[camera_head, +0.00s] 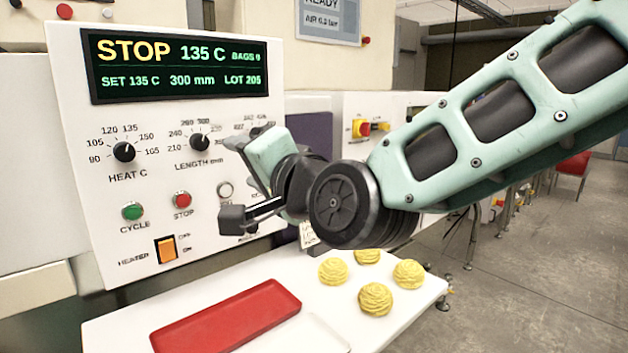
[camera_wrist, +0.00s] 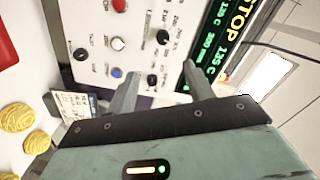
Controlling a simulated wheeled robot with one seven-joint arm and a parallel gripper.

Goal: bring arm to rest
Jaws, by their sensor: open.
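My gripper (camera_head: 233,180) is open and empty in front of the lower right part of the white control panel (camera_head: 95,235). Its arm reaches in from the upper right. In the wrist view the two fingers of my gripper (camera_wrist: 160,82) are spread apart, pointing at the panel, with nothing between them. The panel display (camera_head: 180,68) reads STOP, 135 C, SET 135 C, 300 mm and LOT 205. My gripper hides part of the knobs and buttons at the panel's right. I cannot tell whether a finger touches the panel.
A white table (camera_head: 115,335) below holds a red tray (camera_head: 225,316) and several yellow nest-shaped pieces (camera_head: 375,299). A small printed card (camera_wrist: 75,103) stands near the panel. A heat knob (camera_head: 124,152), green button (camera_head: 132,211), red button (camera_head: 182,199) and orange heater switch (camera_head: 166,250) stick out.

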